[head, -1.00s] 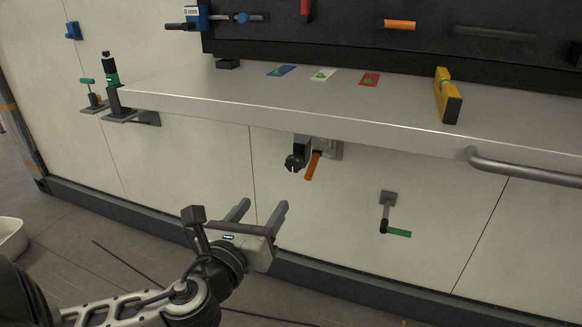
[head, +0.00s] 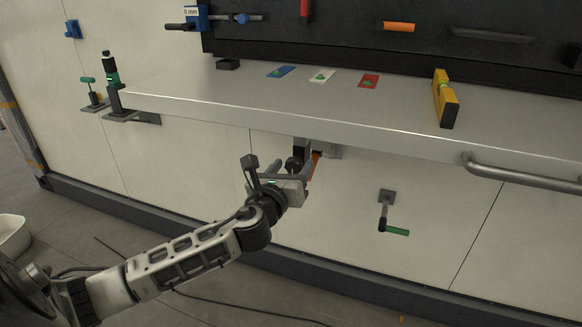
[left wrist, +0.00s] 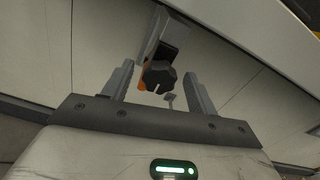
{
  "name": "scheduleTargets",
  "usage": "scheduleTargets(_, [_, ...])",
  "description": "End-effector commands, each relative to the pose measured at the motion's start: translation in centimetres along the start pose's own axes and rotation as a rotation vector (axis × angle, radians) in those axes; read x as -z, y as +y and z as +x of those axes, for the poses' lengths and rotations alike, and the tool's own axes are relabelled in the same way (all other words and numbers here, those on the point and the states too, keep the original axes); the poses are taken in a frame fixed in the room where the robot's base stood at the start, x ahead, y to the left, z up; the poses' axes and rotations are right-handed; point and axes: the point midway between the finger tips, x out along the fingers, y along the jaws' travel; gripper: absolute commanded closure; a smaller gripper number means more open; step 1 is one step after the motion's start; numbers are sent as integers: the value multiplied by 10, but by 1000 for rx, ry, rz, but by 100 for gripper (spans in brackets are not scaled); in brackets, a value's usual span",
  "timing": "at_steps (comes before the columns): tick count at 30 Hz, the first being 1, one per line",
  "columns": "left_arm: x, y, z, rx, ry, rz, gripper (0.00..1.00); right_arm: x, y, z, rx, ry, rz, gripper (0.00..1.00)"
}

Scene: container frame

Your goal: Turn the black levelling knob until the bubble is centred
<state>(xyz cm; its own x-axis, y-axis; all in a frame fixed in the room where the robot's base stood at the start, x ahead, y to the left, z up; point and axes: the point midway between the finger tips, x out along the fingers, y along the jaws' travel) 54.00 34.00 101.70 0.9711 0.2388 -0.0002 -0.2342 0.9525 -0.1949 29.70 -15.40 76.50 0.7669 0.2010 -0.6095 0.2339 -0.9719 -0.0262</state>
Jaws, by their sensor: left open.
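The black knob (head: 292,164) sits under the front edge of the grey shelf (head: 220,103). In the left wrist view the lobed knob (left wrist: 158,76) shows face-on with a pale mark, between the fingers and apart from both. My left gripper (head: 298,170) is open below the shelf, its fingers pointing at the knob and partly covering it in the head view. It also shows in the left wrist view (left wrist: 157,82). A yellow spirit level (head: 441,96) stands on the shelf at the right; its bubble is too small to read. My right gripper is out of view.
An orange handle (head: 315,164) hangs just right of the knob. A green-handled crank (head: 396,231) is lower right on the wall. A grey rail (head: 510,174) runs along the shelf front. Blue, white and red cards (head: 369,81) lie on the shelf.

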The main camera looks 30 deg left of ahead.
Motion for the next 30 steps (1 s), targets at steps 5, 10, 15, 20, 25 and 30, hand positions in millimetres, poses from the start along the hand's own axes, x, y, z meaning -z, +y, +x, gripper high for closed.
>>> scheduleTargets(5, [1,0,1,1,1,0,42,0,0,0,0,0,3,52])
scheduleTargets(10, [1,0,0,1,1,0,67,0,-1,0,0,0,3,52])
scheduleTargets(15, [0,0,0,1,1,0,87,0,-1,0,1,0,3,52])
scheduleTargets(20, [0,0,0,1,1,-12,87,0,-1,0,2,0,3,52])
scheduleTargets(25, [1,0,0,1,1,-65,87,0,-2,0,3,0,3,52])
scheduleTargets(30, [1,0,0,0,1,-171,87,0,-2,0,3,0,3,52])
